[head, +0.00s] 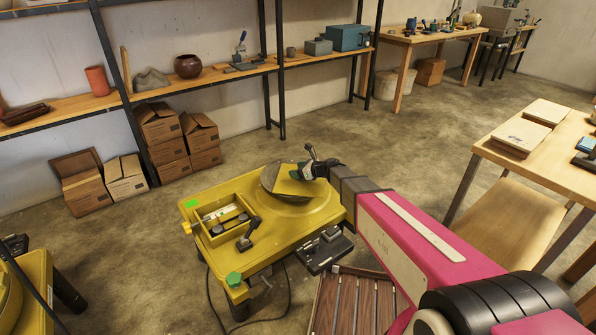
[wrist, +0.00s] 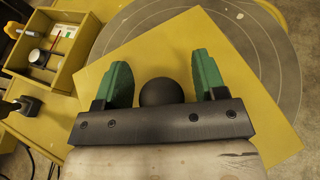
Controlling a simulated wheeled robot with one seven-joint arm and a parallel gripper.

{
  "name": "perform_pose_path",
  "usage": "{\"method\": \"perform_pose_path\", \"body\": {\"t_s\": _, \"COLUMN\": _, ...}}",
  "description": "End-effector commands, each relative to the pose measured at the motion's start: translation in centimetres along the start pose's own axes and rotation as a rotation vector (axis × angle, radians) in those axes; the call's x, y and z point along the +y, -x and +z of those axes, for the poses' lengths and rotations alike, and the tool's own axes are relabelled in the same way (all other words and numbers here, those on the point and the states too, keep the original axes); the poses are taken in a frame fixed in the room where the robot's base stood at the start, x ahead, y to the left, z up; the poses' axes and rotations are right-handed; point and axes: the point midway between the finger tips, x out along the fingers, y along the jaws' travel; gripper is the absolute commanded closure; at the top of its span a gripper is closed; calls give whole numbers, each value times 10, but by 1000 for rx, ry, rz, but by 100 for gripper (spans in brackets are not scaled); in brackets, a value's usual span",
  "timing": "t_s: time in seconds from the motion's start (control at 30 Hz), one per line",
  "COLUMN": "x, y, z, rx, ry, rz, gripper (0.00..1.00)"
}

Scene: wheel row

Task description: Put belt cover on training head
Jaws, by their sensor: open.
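The belt cover is a flat yellow square plate with a round black knob (wrist: 160,92). In the wrist view the plate (wrist: 185,52) lies across the grey round training head (wrist: 287,62), turned at an angle and off-centre, leaving part of the disc bare. The head view shows the plate (head: 290,187) over the training head (head: 266,178) on the yellow wheel. My gripper (head: 309,171) is above the plate. In the wrist view my gripper (wrist: 158,74) is open, its green fingers on either side of the knob with gaps. The plate's near edge is hidden behind my gripper.
The yellow wheel body (head: 262,247) has a tray (head: 222,220) of small tools on its left. A slatted wooden piece (head: 350,300) stands in front. A table (head: 545,150) is at right. Shelves (head: 215,75) and cardboard boxes (head: 175,140) line the back wall.

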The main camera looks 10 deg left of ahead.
Motion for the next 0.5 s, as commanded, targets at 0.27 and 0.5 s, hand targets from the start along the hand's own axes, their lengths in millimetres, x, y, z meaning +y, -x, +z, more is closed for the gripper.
{"method": "perform_pose_path", "body": {"t_s": 0.27, "x": 1, "y": 19, "z": 3, "rx": 0, "ry": -1, "rz": -1, "gripper": 35}}
{"method": "perform_pose_path", "body": {"t_s": 0.5, "x": 2, "y": 68, "z": 3, "rx": 0, "ry": -1, "rz": -3, "gripper": 35}}
